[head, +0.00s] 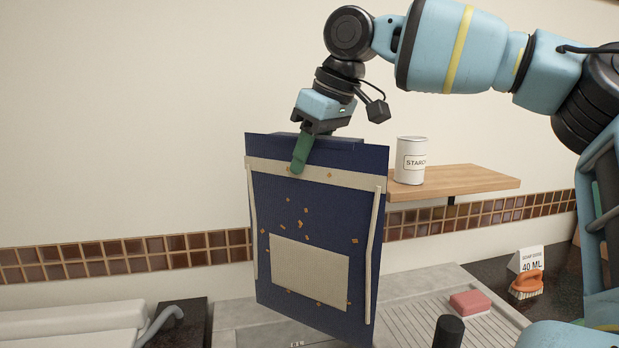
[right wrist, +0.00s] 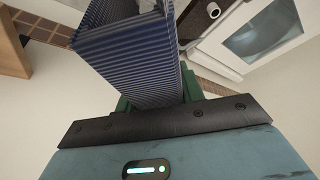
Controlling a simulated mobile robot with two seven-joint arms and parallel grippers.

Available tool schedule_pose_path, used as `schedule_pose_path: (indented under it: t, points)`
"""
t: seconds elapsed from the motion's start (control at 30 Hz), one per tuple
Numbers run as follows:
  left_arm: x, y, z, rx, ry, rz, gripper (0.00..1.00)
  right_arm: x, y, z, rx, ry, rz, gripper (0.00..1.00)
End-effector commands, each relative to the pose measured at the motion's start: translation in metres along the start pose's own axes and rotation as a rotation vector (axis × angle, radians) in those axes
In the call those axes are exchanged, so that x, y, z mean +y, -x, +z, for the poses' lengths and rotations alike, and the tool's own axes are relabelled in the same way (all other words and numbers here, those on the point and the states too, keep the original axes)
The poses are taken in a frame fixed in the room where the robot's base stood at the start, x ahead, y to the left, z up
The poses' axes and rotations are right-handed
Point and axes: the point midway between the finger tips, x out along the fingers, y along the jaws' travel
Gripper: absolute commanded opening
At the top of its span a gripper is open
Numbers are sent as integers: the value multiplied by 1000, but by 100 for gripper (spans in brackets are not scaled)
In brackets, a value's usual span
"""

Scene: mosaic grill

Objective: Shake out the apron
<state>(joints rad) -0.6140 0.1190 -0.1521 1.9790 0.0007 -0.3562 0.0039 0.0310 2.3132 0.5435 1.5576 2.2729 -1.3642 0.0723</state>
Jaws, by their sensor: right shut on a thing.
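The apron (head: 350,215) is dark blue with a cream band, cream ties down both sides and a cream pocket (head: 310,272). It hangs upright in the air, and several small orange-brown crumbs (head: 302,224) lie on its front. My right gripper (head: 301,160) is above it, shut on its top edge, with a green finger in front of the cloth. In the right wrist view the ribbed blue apron (right wrist: 135,60) runs away from between the green fingers (right wrist: 160,100). My left gripper is not in view.
A wooden shelf (head: 460,182) with a white starch can (head: 411,161) is right of the apron.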

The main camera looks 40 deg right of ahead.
Motion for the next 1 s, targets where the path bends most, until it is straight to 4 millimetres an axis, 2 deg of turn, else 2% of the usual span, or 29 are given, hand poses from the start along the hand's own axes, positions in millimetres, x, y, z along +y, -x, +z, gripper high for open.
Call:
schedule_pose_path:
  t: [0.03,0.07,0.1,0.13,0.2,0.23,0.3,0.37,0.47,0.53,0.6,0.7,0.8,0.83,0.93,0.97,1.0]
  points:
    - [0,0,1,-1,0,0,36,0,-23,11,-10,3,-6,7]
    - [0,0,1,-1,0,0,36,0,-38,18,-13,3,-6,7]
    - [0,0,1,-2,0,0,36,0,-52,23,-10,3,-5,7]
    - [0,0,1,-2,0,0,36,0,-56,25,-7,3,-3,7]
    - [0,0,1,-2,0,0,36,0,-54,22,0,2,-1,7]
    - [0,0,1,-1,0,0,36,0,-47,19,3,1,1,7]
    - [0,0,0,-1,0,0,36,0,-12,3,9,-2,3,7]
    - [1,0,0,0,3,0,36,0,2,-2,2,-2,1,7]
    - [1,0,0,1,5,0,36,0,-2,1,-5,0,-2,7]
    - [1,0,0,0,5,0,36,0,-34,16,-12,3,-6,7]
    - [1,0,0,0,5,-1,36,0,-56,24,-8,2,-4,7]
    - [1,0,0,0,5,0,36,0,-50,20,1,1,0,7]
    - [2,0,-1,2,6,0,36,0,-5,0,6,-1,4,7]
    - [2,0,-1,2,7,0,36,1,1,-2,3,-2,2,7]
    - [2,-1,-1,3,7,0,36,0,0,0,-4,0,-2,7]
    - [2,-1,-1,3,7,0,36,0,-9,5,-8,0,-3,7]
    - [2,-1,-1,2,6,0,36,0,-29,14,-12,3,-6,7]
